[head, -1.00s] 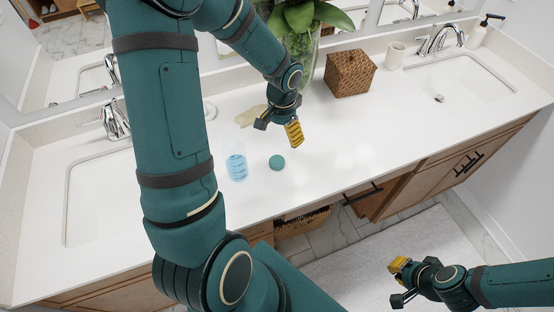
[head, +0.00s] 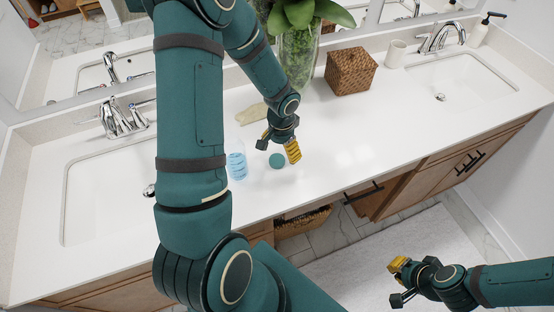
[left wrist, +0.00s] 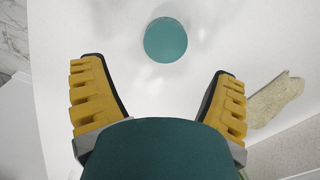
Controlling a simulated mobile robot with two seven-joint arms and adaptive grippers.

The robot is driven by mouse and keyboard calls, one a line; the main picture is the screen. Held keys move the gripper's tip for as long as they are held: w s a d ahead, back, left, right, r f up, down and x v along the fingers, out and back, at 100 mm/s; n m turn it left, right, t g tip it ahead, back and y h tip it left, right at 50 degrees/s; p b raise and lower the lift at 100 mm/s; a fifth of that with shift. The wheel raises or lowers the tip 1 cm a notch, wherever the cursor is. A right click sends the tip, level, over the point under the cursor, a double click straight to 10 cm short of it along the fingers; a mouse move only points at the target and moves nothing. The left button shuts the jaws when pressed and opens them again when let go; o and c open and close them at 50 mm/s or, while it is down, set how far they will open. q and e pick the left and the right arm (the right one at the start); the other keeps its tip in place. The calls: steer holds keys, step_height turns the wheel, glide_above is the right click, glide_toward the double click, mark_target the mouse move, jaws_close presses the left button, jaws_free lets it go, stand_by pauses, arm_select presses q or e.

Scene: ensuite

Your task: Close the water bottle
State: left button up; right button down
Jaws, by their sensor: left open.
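The water bottle (head: 237,164), clear with blue on it, stands on the white counter just right of my left forearm in the head view. A round teal cap (head: 276,161) lies on the counter to the bottle's right. My left gripper (head: 278,148) is open and empty, close above the cap. In the left wrist view the cap (left wrist: 166,40) shows ahead of the two yellow-padded fingers, near the middle of the gap; the bottle is not in that view. My right gripper (head: 396,282) hangs at the lower right, away from the counter, with its fingers apart.
The counter (head: 370,130) is clear right of the cap. A beige flat object (head: 251,114) lies behind the bottle. A glass vase with a plant (head: 298,65) and a woven box (head: 351,71) stand behind. Sinks (head: 108,195) lie at both sides.

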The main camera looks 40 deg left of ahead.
mark_target(278, 158)
arm_select(q)
steer(key=f, duration=0.4)
steer(key=shift+s+a+f, duration=0.1)
steer(key=shift+s+a, duration=0.15)
steer(key=shift+s, duration=0.15)
steer(key=shift+f, duration=0.55)
steer(key=c, duration=0.9)
